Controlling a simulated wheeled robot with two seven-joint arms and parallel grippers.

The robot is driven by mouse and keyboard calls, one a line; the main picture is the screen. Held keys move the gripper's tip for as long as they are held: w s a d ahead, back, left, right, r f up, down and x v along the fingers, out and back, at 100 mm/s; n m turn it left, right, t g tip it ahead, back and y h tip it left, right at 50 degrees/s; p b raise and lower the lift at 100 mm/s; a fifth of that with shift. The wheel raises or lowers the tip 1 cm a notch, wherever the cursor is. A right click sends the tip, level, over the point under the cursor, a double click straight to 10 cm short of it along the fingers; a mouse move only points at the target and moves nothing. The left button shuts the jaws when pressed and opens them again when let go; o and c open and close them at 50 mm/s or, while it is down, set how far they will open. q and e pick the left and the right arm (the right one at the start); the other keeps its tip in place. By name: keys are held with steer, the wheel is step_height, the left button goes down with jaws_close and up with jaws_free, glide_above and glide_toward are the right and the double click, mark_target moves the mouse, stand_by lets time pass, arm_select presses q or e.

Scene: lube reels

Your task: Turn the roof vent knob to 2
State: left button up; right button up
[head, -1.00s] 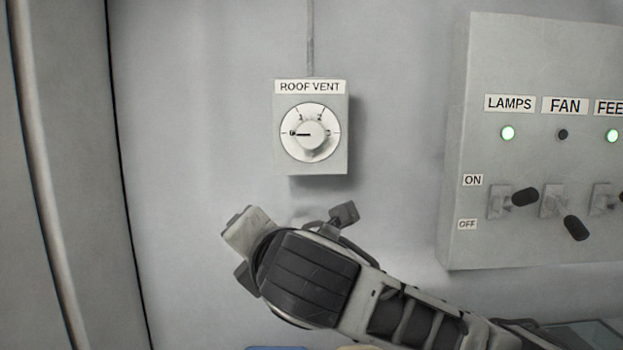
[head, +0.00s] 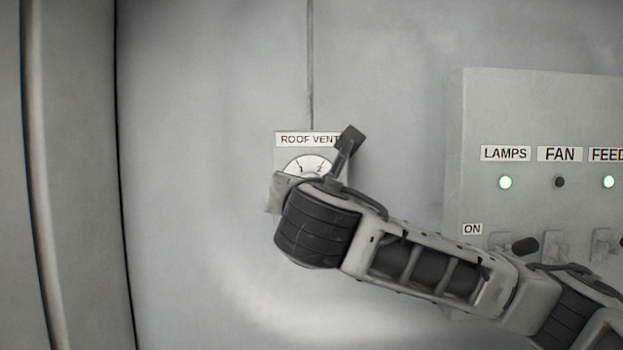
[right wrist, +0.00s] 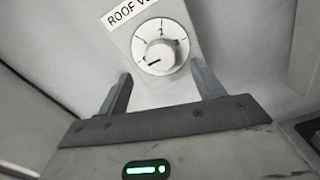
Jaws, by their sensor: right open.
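The roof vent box (head: 282,155) is a small grey wall box with a "ROOF VENT" label. Its white dial (head: 308,164) shows only its top in the head view; my right arm hides the knob there. In the right wrist view the round pale knob (right wrist: 160,53) is fully visible, its dark pointer mark toward the lower left of the picture, away from the numerals at the dial's top. My right gripper (right wrist: 162,88) is open and empty, its two fingers apart, just below the knob in that picture. No contact with the knob shows. My left gripper is not in view.
A switch panel (head: 453,150) with LAMPS, FAN and FEED labels stands out from the wall at right, close to my right arm. The lamps light (head: 505,183) is green. A conduit (head: 310,65) runs up from the vent box. The wall left of the box is clear.

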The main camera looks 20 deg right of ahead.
steer(key=p+x, duration=0.1)
steer(key=x, duration=0.5)
steer(key=shift+w, duration=0.25)
steer(key=shift+f, duration=0.1)
steer(key=c, duration=1)
